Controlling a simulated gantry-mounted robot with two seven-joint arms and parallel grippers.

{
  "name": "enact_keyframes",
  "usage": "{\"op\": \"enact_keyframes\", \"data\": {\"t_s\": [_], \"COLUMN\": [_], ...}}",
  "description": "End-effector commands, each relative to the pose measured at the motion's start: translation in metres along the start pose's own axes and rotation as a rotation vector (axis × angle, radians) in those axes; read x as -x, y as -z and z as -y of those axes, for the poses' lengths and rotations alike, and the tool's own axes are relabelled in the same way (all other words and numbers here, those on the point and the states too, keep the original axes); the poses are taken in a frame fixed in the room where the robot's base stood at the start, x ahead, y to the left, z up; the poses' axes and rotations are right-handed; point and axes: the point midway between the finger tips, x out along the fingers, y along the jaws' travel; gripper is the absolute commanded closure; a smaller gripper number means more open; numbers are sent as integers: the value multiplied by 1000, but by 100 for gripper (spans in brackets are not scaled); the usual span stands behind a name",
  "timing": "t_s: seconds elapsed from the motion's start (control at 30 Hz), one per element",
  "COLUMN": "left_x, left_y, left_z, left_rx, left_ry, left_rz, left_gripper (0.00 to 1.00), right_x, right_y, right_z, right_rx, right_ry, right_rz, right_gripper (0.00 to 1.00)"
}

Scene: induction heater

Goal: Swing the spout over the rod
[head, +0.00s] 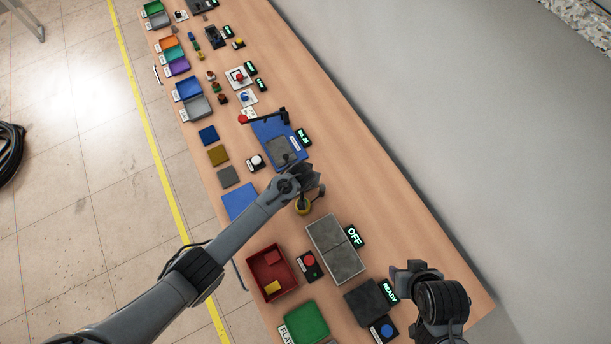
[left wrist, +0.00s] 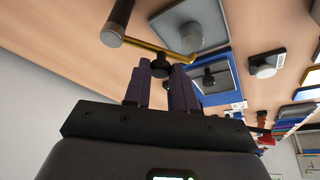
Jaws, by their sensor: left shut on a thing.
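My left gripper (head: 308,172) is over the middle of the bench. In the left wrist view its fingers (left wrist: 162,85) are closed around a dark round knob (left wrist: 159,69). Beside the knob runs a thin gold tube, which looks like the spout (left wrist: 145,45). It reaches from a dark post (left wrist: 115,22) to a bent end near a grey plate (left wrist: 165,22). A small round piece on that plate may be the rod, but I cannot tell. In the head view a yellow round part (head: 303,208) shows just below the gripper. My right gripper (head: 405,270) hangs over the near right; its fingers are unclear.
A blue tray with a grey block (head: 281,148) lies beyond the gripper. A grey two-panel block (head: 335,248) with an OFF display (head: 354,236) and a red bin (head: 264,284) lie nearer. Several bins line the far left edge. The bench's right side is mostly clear.

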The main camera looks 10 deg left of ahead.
Motion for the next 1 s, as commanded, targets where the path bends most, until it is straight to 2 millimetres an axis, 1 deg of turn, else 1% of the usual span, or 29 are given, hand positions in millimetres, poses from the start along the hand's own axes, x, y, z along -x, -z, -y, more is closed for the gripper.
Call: {"op": "enact_keyframes", "data": {"t_s": [0.07,0.1,0.23,0.27,0.53,0.67,0.83,1.0], "left_x": [0,0,0,0,0,4,19,44], "left_y": [-1,-1,-1,-1,0,0,0,0], "left_z": [0,0,0,0,0,0,1,0], "left_rx": [1,1,0,0,-1,-1,-1,-1], "left_ry": [1,1,0,0,0,0,0,-2], "left_rz": [2,2,2,2,1,1,1,0], "left_gripper": [100,71,52,49,49,49,49,49], "right_x": [0,0,0,0,0,1,5,8], "right_y": [0,0,0,0,0,0,1,2], "right_z": [0,0,0,0,-1,-2,-2,-2], "right_rx": [0,0,0,0,5,9,9,9], "right_ry": [0,0,0,0,-4,-7,-7,-7], "right_rz": [0,0,0,0,1,1,1,1], "right_gripper": [57,57,57,57,57,57,57,57]}}
